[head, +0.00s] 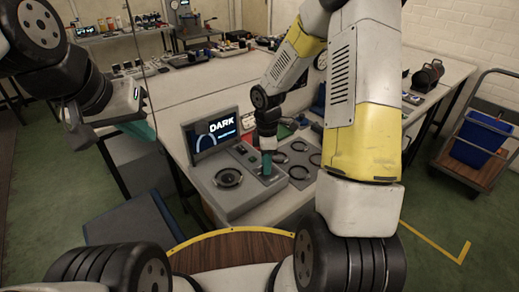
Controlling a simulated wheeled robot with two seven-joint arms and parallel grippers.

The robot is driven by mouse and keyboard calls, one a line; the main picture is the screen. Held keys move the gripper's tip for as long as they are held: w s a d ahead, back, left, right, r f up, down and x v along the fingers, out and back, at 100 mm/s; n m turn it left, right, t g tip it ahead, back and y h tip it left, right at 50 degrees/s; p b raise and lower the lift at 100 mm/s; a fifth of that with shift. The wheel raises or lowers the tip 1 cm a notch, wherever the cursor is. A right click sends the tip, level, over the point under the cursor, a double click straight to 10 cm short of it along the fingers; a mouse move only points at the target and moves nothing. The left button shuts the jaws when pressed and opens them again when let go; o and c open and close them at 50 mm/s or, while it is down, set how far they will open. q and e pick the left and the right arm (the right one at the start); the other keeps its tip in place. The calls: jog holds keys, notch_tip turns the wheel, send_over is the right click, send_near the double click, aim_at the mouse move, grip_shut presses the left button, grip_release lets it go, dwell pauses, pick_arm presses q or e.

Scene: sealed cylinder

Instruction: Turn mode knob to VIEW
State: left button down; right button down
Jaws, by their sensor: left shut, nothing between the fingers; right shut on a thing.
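A grey console (228,205) stands on the near table. Its screen (212,131) shows the word DARK above smaller text. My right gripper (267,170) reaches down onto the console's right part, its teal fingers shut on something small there. The fingers hide it; it seems to be the mode knob, but I cannot read its label or setting. My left gripper (142,128) is shut and empty, off the table's left side, apart from the console.
A panel with several round rings (298,160) lies right of the console. A round dial (228,178) sits on the console's left part. A cart with a blue bin (478,140) stands at the right. Cluttered benches stand behind.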

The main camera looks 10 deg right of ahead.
jog(key=c, duration=1.1)
grip_release()
jog(key=shift+r, duration=0.1)
notch_tip(320, 180, up, 8)
jog(key=shift+f, duration=0.15)
